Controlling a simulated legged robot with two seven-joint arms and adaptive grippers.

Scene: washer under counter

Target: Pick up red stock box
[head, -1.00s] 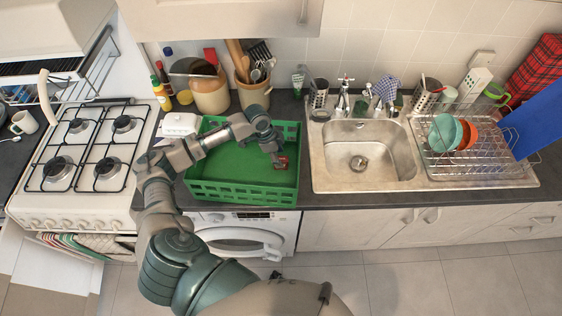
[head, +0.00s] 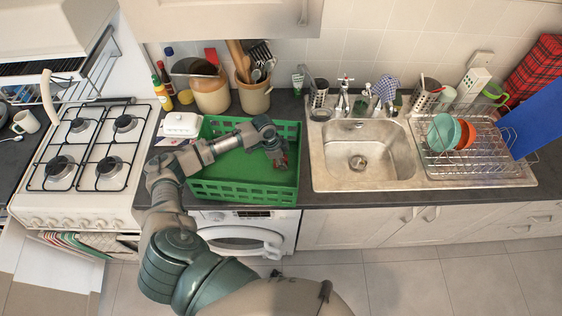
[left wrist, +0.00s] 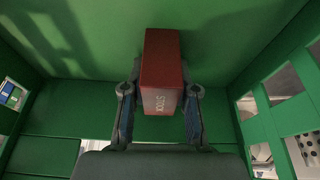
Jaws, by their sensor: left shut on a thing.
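The red stock box (left wrist: 162,75) is between the two fingers of my left gripper (left wrist: 160,112) in the left wrist view, with pale lettering on its near end. The fingers are shut on its sides. In the head view my left gripper (head: 281,158) points down inside the green crate (head: 243,192), toward its right side, and the small red box (head: 285,161) is partly hidden by the fingers. I cannot tell whether the box touches the crate floor. My right gripper is not in view.
The crate stands on the dark counter above a washer (head: 240,235). A white butter dish (head: 181,124) is at its left, crocks (head: 254,95) behind it, the sink (head: 358,160) to its right. The stove (head: 85,160) is further left.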

